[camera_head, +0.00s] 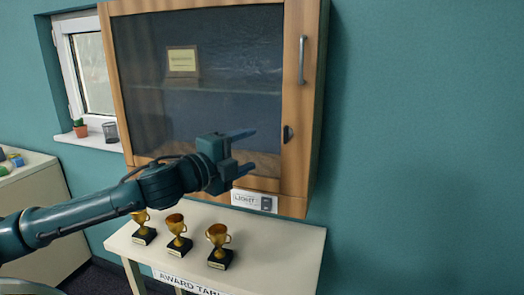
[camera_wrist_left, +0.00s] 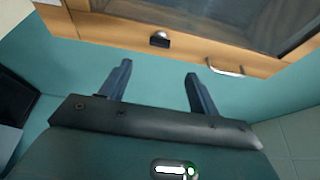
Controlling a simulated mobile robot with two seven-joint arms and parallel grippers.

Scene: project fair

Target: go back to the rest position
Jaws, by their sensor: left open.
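My left gripper (camera_head: 245,151) is open and empty in the head view, in front of the lower right part of a wooden wall cabinet with a glass door. Its two fingers point right, and it also shows in the left wrist view (camera_wrist_left: 156,85) with nothing between the fingers. The cabinet (camera_head: 298,20) is shut; its metal handle (camera_head: 302,60) and dark latch (camera_head: 288,134) are on the right side of the door. My right gripper is in neither view.
Below the cabinet, an award table (camera_head: 290,250) bears gold trophies (camera_head: 179,228) on black bases. A window with a potted plant (camera_head: 80,127) is at the left. The wall to the right is free.

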